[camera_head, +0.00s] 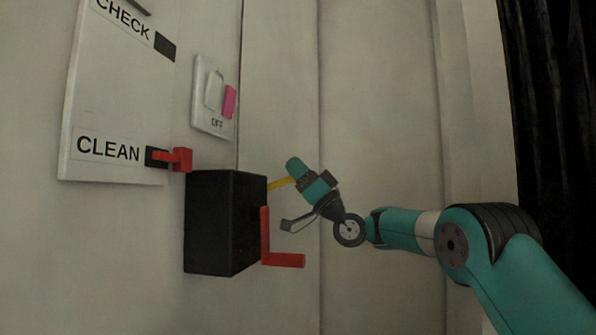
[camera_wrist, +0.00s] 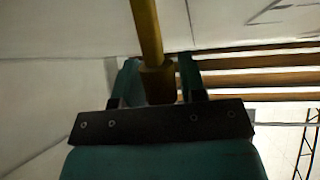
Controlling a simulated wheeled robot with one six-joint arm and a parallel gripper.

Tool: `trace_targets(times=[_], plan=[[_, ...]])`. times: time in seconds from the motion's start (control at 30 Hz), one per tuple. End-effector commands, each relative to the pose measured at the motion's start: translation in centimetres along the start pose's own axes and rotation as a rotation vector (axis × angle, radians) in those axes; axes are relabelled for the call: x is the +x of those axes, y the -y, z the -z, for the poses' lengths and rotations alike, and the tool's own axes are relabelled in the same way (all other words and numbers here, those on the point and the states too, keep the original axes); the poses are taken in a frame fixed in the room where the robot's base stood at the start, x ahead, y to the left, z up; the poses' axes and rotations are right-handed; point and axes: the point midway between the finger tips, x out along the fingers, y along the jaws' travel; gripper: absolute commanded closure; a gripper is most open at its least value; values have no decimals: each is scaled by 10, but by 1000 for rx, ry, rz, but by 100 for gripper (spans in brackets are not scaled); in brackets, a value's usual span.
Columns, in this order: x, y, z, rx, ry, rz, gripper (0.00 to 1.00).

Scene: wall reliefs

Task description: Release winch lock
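The black winch box (camera_head: 226,222) is on the pale wall, with a red crank handle (camera_head: 266,240) at its right side. A yellow lever (camera_head: 278,184) runs from behind the box's upper right to my gripper (camera_head: 294,180). In the wrist view the yellow lever (camera_wrist: 147,35) comes down from the top, its thicker brownish end lying between the two fingers of my gripper (camera_wrist: 160,68). The fingers stand apart, one on each side of the lever end. I cannot tell whether they press on it. The lever's root is hidden behind the box.
Left of the box is a white panel (camera_head: 112,110) marked CHECK and CLEAN, with a red slider (camera_head: 180,159) by CLEAN. The red crank stands out below my gripper.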

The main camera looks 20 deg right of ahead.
Motion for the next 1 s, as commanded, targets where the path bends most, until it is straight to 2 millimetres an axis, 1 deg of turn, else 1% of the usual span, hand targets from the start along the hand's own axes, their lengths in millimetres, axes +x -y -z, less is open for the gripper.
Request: trace_targets(times=[0.13,0.23,0.37,0.5,1.0], plan=[[-9,0,-2,2,1,0,62],[-26,-1,-3,1,1,-2,62],[-58,-2,-4,1,1,-4,62],[-95,-2,-4,1,0,-3,62],[-159,-2,-5,-3,0,-1,62]])
